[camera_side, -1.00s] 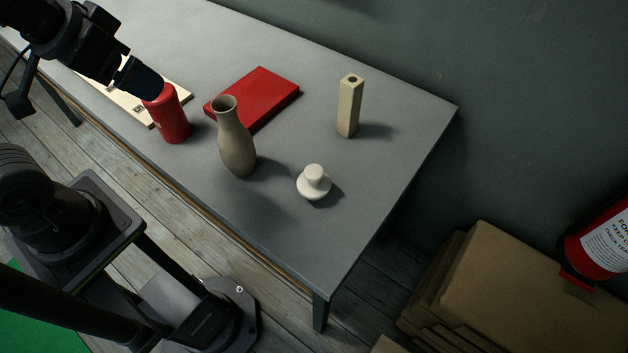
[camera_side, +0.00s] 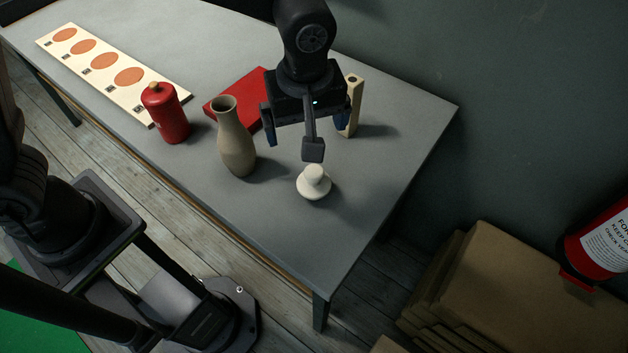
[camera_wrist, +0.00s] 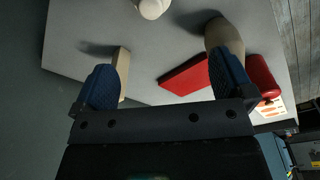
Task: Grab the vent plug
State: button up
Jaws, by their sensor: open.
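The vent plug looks to be the small white piece (camera_side: 314,183) with a round knob on a wider flange. It stands upright on the grey table near its front right part. It also shows at the top edge of the wrist view (camera_wrist: 152,8), partly cut off. My gripper (camera_side: 309,135) is over the table, behind and above the plug in the side view, and apart from it. In the wrist view my gripper (camera_wrist: 168,78) has its two blue fingers spread wide with nothing between them.
A tall grey-brown vase (camera_side: 236,145) stands left of the plug. A square beige post (camera_side: 354,100), partly hidden by my gripper, stands behind it. The table's right end (camera_side: 400,150) is clear.

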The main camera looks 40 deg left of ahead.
aim_at(315, 171)
jog(key=shift+n, duration=0.3)
jog(key=f, duration=1)
jog(key=shift+w+d, duration=0.3)
jog(key=shift+w, duration=0.05)
jog(key=shift+w+a+f, duration=0.1)
jog(key=shift+w+f, duration=0.1)
jog(key=shift+f, duration=1.1)
jog(key=shift+w+f, duration=0.15)
jog(key=shift+f, duration=1.15)
jog(key=shift+r, duration=0.1)
jog(key=c, duration=1.1)
jog(key=shift+o, duration=0.2)
